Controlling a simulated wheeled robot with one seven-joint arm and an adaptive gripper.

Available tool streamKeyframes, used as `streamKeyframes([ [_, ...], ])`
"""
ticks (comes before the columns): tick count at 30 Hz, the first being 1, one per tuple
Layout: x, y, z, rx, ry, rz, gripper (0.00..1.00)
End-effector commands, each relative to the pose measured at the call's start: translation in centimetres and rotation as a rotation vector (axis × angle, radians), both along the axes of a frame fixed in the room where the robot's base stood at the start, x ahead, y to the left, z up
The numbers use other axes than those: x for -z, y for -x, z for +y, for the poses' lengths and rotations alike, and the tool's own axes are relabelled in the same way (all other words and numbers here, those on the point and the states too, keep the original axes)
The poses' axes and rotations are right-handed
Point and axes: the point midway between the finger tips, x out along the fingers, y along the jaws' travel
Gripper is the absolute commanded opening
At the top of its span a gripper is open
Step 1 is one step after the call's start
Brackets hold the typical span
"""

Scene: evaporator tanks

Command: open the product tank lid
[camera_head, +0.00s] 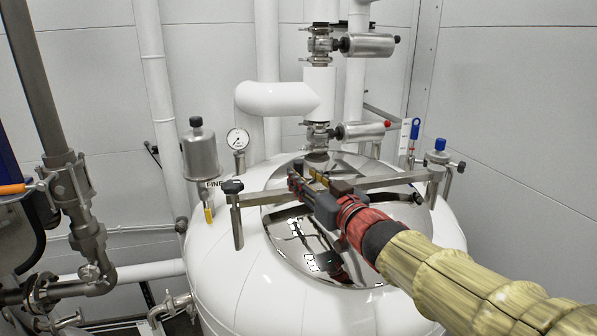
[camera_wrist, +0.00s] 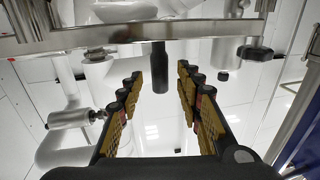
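The white product tank (camera_head: 215,275) has a round, mirror-like lid (camera_head: 365,270) on top, lying closed. A flat metal bar (camera_head: 275,200) crosses above the lid, with a black knob (camera_head: 233,187) at its left end. My gripper (camera_head: 308,178) is above the lid beside the bar and hides part of it. In the wrist view my fingers (camera_wrist: 158,95) are open, and the bar (camera_wrist: 190,32) runs across the top. A dark cylindrical piece (camera_wrist: 158,68) hangs below the bar, in line with the gap between the fingers. I cannot tell whether anything touches.
A gauge (camera_head: 238,139), a silver canister (camera_head: 200,153) and a thick white pipe (camera_head: 275,98) stand behind and left of the lid. Stacked valves (camera_head: 320,130) rise behind it. A blue-capped fitting (camera_head: 438,155) is at the right. Metal piping (camera_head: 80,210) stands at far left.

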Motion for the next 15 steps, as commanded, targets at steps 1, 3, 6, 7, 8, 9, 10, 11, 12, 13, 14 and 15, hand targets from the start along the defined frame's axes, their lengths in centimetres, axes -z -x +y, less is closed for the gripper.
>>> streamKeyframes([
  [1,0.0,-0.8,0.4,-0.001,0.0,0.001,0.35],
  [3,0.1,-1.7,0.9,0.0,0.0,0.002,0.35],
  [6,0.0,-2.6,1.4,0.0,0.0,0.001,0.35],
  [7,0.0,-2.8,1.5,0.0,0.0,0.001,0.35],
  [8,0.0,-3.0,1.6,0.001,0.0,0.001,0.35],
  [9,0.0,-3.2,1.6,0.001,0.0,0.001,0.35],
  [10,0.0,-3.3,1.7,0.001,0.0,0.0,0.35],
  [11,0.0,-3.4,1.7,0.001,0.0,0.001,0.35],
  [12,0.0,-3.4,1.7,0.001,0.001,0.0,0.35],
  [13,0.0,-3.4,1.7,0.002,0.001,0.0,0.35],
  [14,0.0,-3.5,1.8,0.002,0.001,0.0,0.35],
  [15,0.0,-3.4,1.7,0.002,0.001,0.0,0.35],
])
